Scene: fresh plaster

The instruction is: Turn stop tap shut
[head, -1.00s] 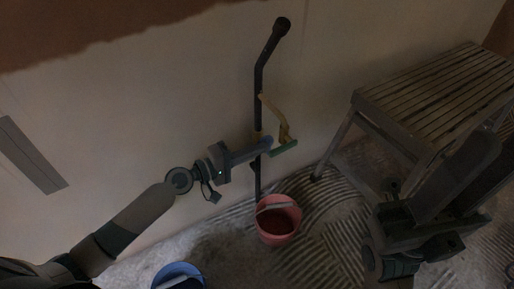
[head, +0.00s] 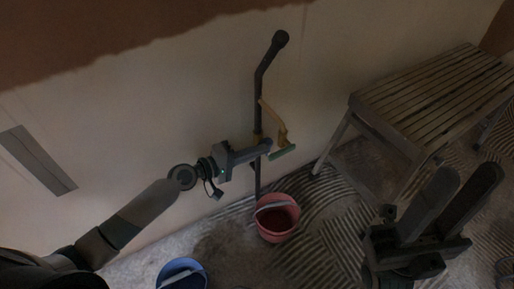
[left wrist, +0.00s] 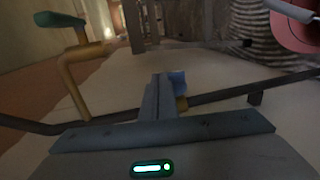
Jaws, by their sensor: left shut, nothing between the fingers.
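A dark pipe (head: 259,92) runs down the pale wall, with brass fittings along it. A bent brass branch (head: 275,119) carries a green handle (head: 283,152); the handle also shows at the upper left of the left wrist view (left wrist: 60,20). My right gripper (head: 466,172) is open and empty, away from the pipe.
A pink bucket (head: 289,222) stands on the floor below the pipe, and a blue bucket (head: 165,279) is at the lower edge. A slatted wooden bench (head: 435,92) stands at the right. A grey strip (head: 36,160) is on the left wall.

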